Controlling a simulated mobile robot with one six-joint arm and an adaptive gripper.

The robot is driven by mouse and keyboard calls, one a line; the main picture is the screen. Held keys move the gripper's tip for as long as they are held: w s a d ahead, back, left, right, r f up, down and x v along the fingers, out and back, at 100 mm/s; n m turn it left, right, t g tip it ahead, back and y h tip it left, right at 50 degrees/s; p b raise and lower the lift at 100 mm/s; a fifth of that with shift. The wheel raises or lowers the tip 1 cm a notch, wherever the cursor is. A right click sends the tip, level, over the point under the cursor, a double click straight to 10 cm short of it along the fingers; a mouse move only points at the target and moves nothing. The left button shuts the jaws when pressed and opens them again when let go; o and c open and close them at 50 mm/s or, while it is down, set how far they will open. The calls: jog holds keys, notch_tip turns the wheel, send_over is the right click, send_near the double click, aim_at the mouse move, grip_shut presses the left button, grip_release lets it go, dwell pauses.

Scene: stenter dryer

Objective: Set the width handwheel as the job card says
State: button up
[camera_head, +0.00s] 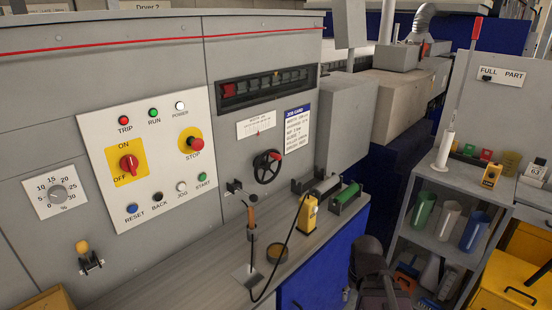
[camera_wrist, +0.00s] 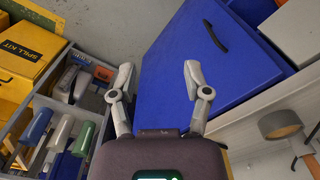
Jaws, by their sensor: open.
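The width handwheel (camera_head: 267,168) is a black spoked wheel with a red knob on the grey machine front, in the head view. A white scale plate (camera_head: 257,128) with a small red pointer sits just above it. The white job card (camera_head: 297,127) with a blue header is to the right of the scale; its small lines are too blurred to read surely. My gripper (camera_wrist: 160,73) is open and empty in the wrist view, in front of a blue panel (camera_wrist: 195,60), well away from the handwheel. The wrist view does not show the wheel.
Below the wheel, a ledge (camera_head: 222,288) carries a wooden-handled tool (camera_head: 251,220), a yellow handheld device (camera_head: 307,214) with a black cable, and rollers (camera_head: 346,195). The switch panel (camera_head: 145,155) is at left. A grey shelf (camera_head: 435,187) with cups stands at right, beside yellow boxes (camera_head: 515,270).

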jog(key=w+a+r+m+t+y+p, duration=0.1)
jog(key=w+a+r+m+t+y, duration=0.15)
jog(key=w+a+m+y, duration=0.4)
jog(key=m+t+y+p, duration=0.2)
jog(key=m+t+y, duration=0.6)
jog(key=m, duration=0.9)
send_near(280, 158)
jog(key=v, duration=0.3)
jog(key=shift+w+a+f, duration=0.1)
jog(key=shift+a+f, duration=0.05)
jog(key=x, duration=1.4)
grip_shut()
